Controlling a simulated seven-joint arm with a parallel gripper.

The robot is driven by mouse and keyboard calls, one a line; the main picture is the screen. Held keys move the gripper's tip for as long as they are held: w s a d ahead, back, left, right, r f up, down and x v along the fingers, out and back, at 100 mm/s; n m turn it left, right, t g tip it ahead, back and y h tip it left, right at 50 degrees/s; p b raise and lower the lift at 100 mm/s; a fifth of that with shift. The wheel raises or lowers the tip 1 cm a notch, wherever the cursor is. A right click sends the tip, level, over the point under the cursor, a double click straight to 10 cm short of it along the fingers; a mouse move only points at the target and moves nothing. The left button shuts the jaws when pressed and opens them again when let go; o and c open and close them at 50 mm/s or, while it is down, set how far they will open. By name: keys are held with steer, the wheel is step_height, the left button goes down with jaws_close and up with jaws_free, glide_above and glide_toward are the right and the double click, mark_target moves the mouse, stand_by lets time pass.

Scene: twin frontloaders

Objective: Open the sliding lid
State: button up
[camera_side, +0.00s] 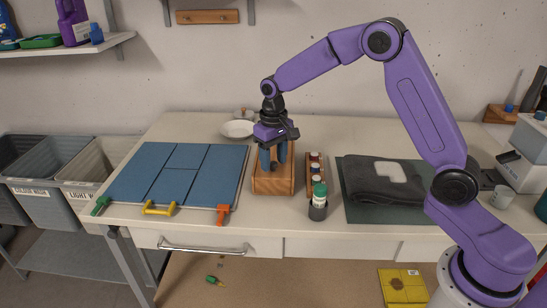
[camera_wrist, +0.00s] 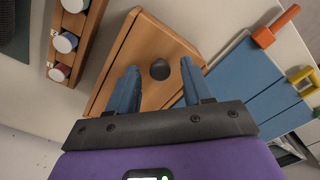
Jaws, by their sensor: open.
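A wooden box (camera_side: 273,186) stands on the table between a blue panelled board and a rack of bottles. In the wrist view its wooden top, the sliding lid (camera_wrist: 150,45), carries a round dark knob (camera_wrist: 160,69). My gripper (camera_side: 272,163) is over the box in the side view, pointing down. In the wrist view my gripper (camera_wrist: 158,80) is open, with one blue finger on each side of the knob and gaps between. I cannot tell how high the fingertips are above the lid. In the side view the fingers hide the knob.
The blue board (camera_side: 178,174) with coloured clamps lies left of the box. The bottle rack (camera_side: 314,176) and a green-capped bottle (camera_side: 319,199) stand close on the right. A folded dark cloth (camera_side: 384,181) lies on a mat further right. A white bowl (camera_side: 238,129) is behind.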

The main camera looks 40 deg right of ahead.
jaws_close()
steer(key=s+a, duration=1)
steer(key=shift+s+a, duration=0.15)
steer(key=shift+a, duration=0.05)
jaws_free()
step_height(320, 180, up, 18)
steer(key=shift+f, duration=0.25)
